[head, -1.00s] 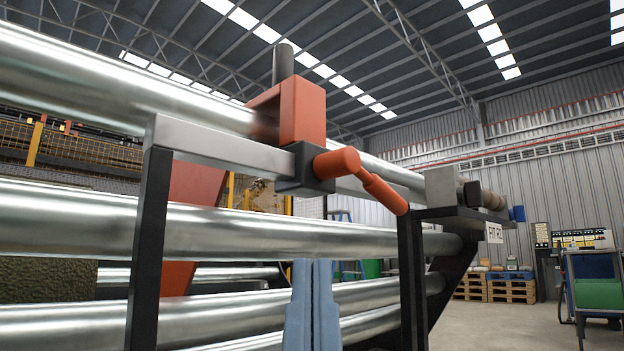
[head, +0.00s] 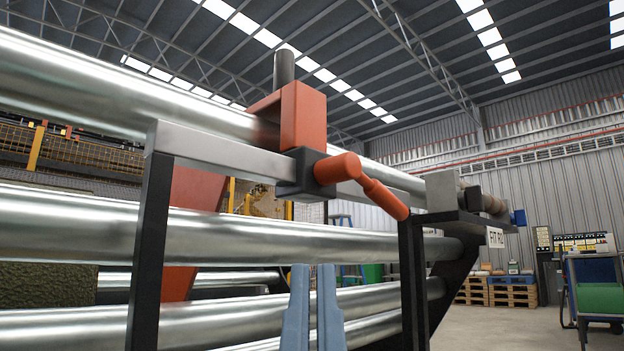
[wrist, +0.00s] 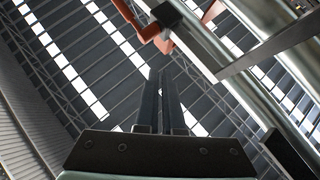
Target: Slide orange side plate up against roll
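The orange side plate (head: 303,115) is an upright orange block on a dark clamp block (head: 299,173). That block sits on a grey horizontal bar (head: 222,153), with an orange handle (head: 362,180) pointing down to the right. A dark post (head: 284,68) rises behind the plate. The long silvery roll (head: 120,85) passes behind it; I cannot tell whether they touch. My gripper (head: 312,268) is below the handle and clear of it, fingers up, empty, with a narrow gap between them. In the wrist view my gripper (wrist: 160,72) points towards the clamp handle (wrist: 147,28).
More silvery rollers (head: 200,237) run across below the bar. Black uprights (head: 150,250) hold the bar at left and right. A dark bracket with a label (head: 494,237) is at the right. Open floor (head: 500,325) lies to the right, with pallets (head: 512,293) behind.

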